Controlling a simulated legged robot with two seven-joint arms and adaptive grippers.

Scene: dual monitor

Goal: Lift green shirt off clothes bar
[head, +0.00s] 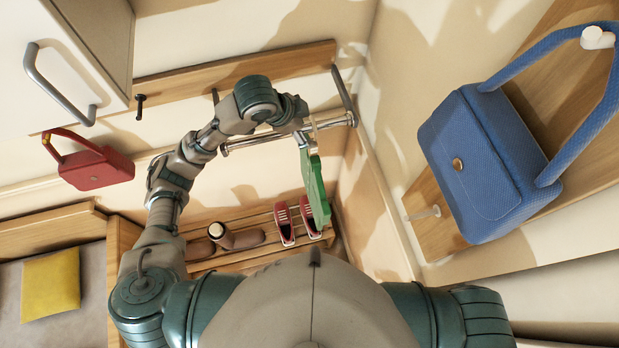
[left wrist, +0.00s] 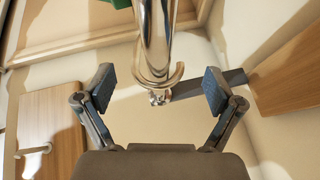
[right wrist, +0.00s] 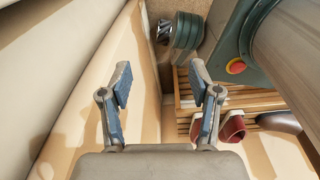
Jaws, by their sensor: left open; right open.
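The green shirt (head: 315,190) hangs edge-on from the chrome clothes bar (head: 335,122), near the bar's right end. My left gripper (head: 303,124) is at the bar beside the top of the shirt; its fingers are partly hidden in the head view. In the left wrist view my left gripper (left wrist: 158,82) is open, with the bar (left wrist: 154,38) running between its spread fingers. A curved metal hook shows around the bar there, and a bit of green shirt (left wrist: 121,3) shows at the top edge. My right gripper (right wrist: 160,88) is open and empty, low near the wall; the head view does not show it.
A wooden wall rail (head: 180,80) backs the bar. A red bag (head: 97,165) hangs left, and a large blue bag (head: 485,160) hangs right. A shoe rack (head: 262,212) with red shoes (head: 285,223) and brown shoes is below. A white cabinet (head: 70,60) juts out upper left.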

